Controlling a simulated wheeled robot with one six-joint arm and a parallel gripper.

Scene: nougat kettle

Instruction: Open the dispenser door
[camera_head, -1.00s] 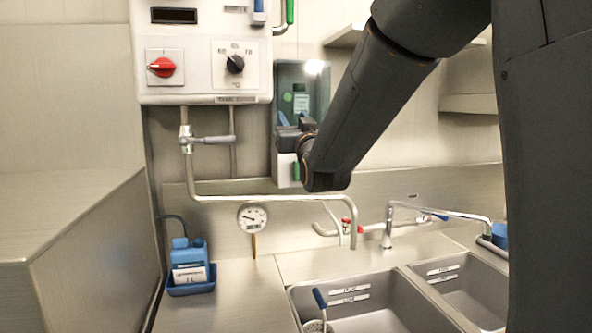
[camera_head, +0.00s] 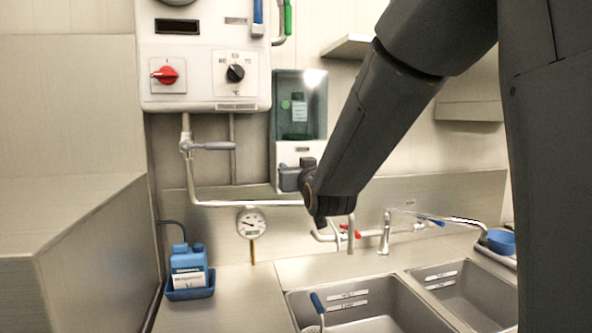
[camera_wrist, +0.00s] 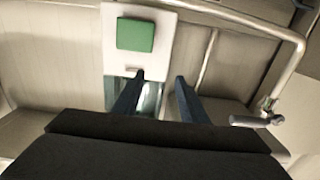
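The dispenser is a wall unit with a dark see-through door (camera_head: 312,122) over a white lower body (camera_head: 287,151). The door looks closed, and a green bottle (camera_head: 299,108) shows behind it. In the wrist view the dispenser looks upside down, with a green square button (camera_wrist: 136,36) on the white body and the clear door (camera_wrist: 151,98) below it. My gripper (camera_wrist: 160,76) is open, with two dark fingers apart and nothing visible between them. In the head view my gripper (camera_head: 289,179) is in front of the lower white body, below the door. Contact cannot be told.
A white control box (camera_head: 205,55) with red and black knobs is left of the dispenser. A pipe with a grey lever (camera_head: 212,146) runs below it. A gauge (camera_head: 251,223), a blue bottle (camera_head: 188,263), faucets (camera_head: 386,235) and sinks (camera_head: 375,310) are lower down.

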